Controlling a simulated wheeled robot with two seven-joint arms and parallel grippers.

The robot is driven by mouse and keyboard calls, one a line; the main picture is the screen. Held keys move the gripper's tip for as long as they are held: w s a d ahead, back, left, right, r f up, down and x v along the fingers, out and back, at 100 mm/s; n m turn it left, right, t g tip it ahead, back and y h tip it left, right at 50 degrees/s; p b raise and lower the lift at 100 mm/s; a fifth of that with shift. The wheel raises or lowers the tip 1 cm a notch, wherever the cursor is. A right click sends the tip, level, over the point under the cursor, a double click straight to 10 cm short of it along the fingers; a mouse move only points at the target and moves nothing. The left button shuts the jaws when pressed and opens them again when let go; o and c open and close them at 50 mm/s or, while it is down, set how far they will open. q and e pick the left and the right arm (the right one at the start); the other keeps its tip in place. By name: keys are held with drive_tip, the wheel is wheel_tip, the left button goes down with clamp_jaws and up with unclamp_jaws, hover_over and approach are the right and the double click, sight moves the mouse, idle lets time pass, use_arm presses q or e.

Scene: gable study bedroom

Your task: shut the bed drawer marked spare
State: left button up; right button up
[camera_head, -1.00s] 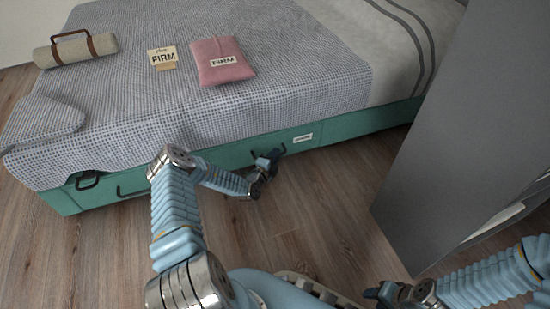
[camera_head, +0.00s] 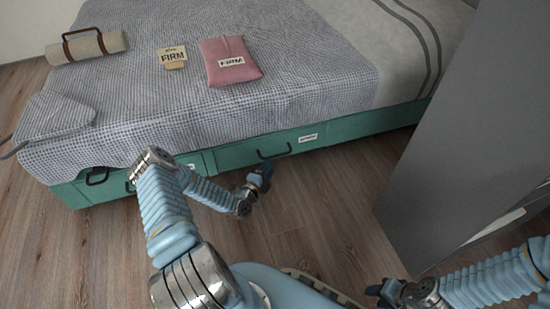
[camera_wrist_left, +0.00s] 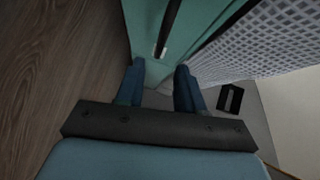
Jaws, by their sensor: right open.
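The green bed base has drawer fronts along its long side. The right-hand drawer front (camera_head: 245,153) has a black bar handle (camera_head: 275,152) and a small white label (camera_head: 307,138), too small to read. A second drawer front further left is partly hidden by my left arm; a bit of its white label (camera_head: 190,167) shows, unreadable. I cannot tell which one is marked spare, nor whether either stands out. My left gripper (camera_head: 265,172) is open and empty, just in front of the right-hand drawer. In the left wrist view, its fingers (camera_wrist_left: 160,85) are apart, facing a green front with a black handle (camera_wrist_left: 168,28). My right gripper (camera_head: 375,291) is open, low at the right.
Another black handle (camera_head: 97,177) shows at the bed's left end. A grey panel (camera_head: 465,130) stands close at the right. The wooden floor (camera_head: 320,215) between is clear. A pink cushion (camera_head: 230,62), a tan card (camera_head: 172,57) and a rolled mat (camera_head: 86,47) lie on the bed.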

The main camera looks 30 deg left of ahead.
use_arm(q)
drive_tip(key=s, duration=0.4)
drive_tip(key=shift+d+r, duration=0.15)
drive_tip(key=shift+r, duration=0.1)
drive_tip(key=shift+w, duration=0.1)
